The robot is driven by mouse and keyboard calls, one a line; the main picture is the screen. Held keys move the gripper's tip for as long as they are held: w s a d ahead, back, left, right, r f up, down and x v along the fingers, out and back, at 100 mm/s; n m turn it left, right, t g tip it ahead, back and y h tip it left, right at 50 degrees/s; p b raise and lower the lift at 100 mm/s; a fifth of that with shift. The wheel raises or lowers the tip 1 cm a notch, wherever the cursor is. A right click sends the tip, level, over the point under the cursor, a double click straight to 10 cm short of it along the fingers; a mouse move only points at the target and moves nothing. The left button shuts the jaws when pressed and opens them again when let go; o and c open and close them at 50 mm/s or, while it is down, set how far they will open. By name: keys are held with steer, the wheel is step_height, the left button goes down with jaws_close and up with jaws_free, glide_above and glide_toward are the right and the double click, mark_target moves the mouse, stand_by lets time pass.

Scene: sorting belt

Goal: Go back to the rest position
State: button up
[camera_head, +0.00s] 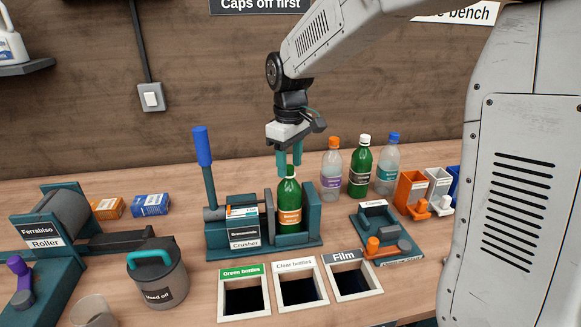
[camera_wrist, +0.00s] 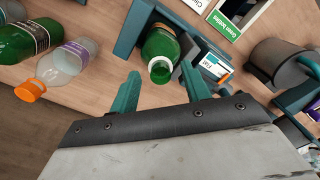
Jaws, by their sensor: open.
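My gripper (camera_head: 290,166) is open and empty, pointing down just above the crusher (camera_head: 222,232) in the head view. Its two teal fingers also show in the wrist view (camera_wrist: 160,75). A green bottle (camera_head: 289,194) with an orange label stands upright in the crusher's bay. In the wrist view the green bottle (camera_wrist: 163,48) shows an open mouth without a cap, between the fingertips in the picture. The fingertips are close to the bottle's top; I cannot tell whether they overlap it in height. The bottle's lower end is hidden by the crusher.
Behind to the right stand a clear bottle with orange cap (camera_head: 331,170), a green bottle with white cap (camera_head: 360,170) and a clear bottle with blue cap (camera_head: 387,172). The used oil can (camera_head: 157,275) and roller (camera_head: 60,215) are left. Three labelled openings (camera_head: 300,267) lie in front.

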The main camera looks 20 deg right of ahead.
step_height(320, 180, up, 6)
steer(key=shift+f, duration=0.1)
steer(key=s+d+f+m+t, duration=0.1)
steer(key=s+m, duration=0.5)
steer(key=s, duration=2.4)
steer(key=shift+d+f+m, duration=0.4)
steer(key=shift+d+f, duration=0.2)
steer(key=shift+d, duration=0.5)
